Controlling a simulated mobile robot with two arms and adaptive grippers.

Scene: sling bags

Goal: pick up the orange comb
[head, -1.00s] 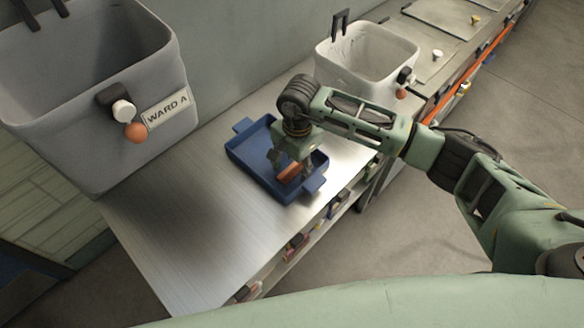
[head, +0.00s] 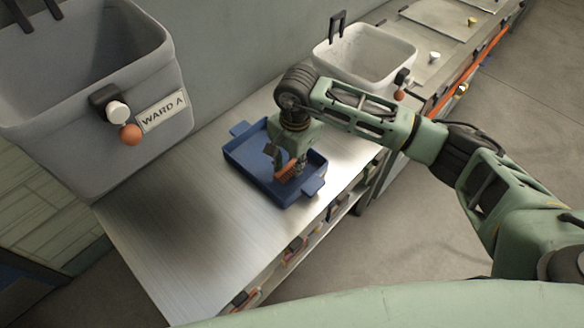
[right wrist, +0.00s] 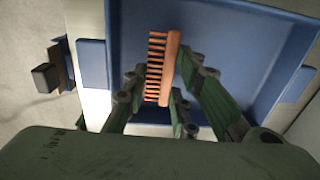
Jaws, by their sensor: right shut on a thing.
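The orange comb (right wrist: 171,68) is held between the fingers of my right gripper (right wrist: 158,88) in the right wrist view, with its teeth toward the left. In the head view the comb (head: 286,170) shows at the tips of my right gripper (head: 291,165), over the blue tray (head: 241,163). The gripper is shut on the comb. The blue tray also fills the background of the right wrist view (right wrist: 225,50). I cannot tell whether the comb still touches the tray's floor. My left gripper is not in view.
The tray sits on a metal counter (head: 190,230), bare at the near left. A large grey bin (head: 60,120) labelled WARD A stands at the left. A white bin (head: 350,75) stands behind my right arm. Shelves with small items lie under the counter's edge.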

